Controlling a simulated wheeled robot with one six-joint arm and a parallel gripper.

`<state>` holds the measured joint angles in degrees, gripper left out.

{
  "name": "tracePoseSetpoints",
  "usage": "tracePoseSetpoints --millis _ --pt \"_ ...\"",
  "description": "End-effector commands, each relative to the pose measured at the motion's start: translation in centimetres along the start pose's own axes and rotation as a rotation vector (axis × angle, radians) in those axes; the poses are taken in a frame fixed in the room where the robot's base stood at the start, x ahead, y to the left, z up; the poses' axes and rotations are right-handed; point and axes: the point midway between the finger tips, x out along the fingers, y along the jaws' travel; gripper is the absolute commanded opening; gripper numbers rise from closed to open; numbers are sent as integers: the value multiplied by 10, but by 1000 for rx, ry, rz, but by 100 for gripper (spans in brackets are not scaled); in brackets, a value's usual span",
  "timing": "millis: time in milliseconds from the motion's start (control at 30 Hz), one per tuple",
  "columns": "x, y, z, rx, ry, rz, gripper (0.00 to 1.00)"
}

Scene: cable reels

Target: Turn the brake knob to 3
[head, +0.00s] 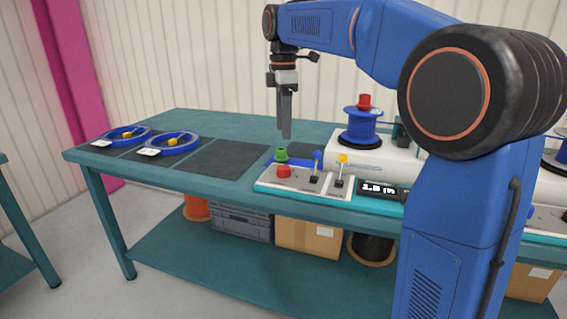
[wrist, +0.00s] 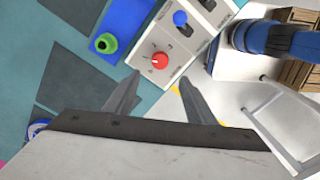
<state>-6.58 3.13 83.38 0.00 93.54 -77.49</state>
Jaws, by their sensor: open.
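The red brake knob (head: 284,171) sits on the near left of the pale control panel (head: 265,182). In the wrist view the knob (wrist: 160,61) is round with a small white pointer mark on its left side; the scale numbers are too small to read. My gripper (head: 286,136) points straight down, above and behind the knob in the head view. In the wrist view my gripper (wrist: 159,79) is open and empty, with the knob just beyond the gap between its fingertips. The fingers do not touch the knob.
A blue lever (head: 317,155) and a yellow lever (head: 342,158) stand right of the knob. A green ring-like part (head: 281,155) sits on a blue mat behind it. A blue reel (head: 362,126) stands on the white machine. Cable coils (head: 174,142) lie left; dark mats between are bare.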

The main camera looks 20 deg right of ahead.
Motion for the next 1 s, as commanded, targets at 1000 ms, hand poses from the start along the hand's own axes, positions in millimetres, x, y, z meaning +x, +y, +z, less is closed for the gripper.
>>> tracePoseSetpoints --millis 1000 --pt "120 0 0 1 0 1 50"
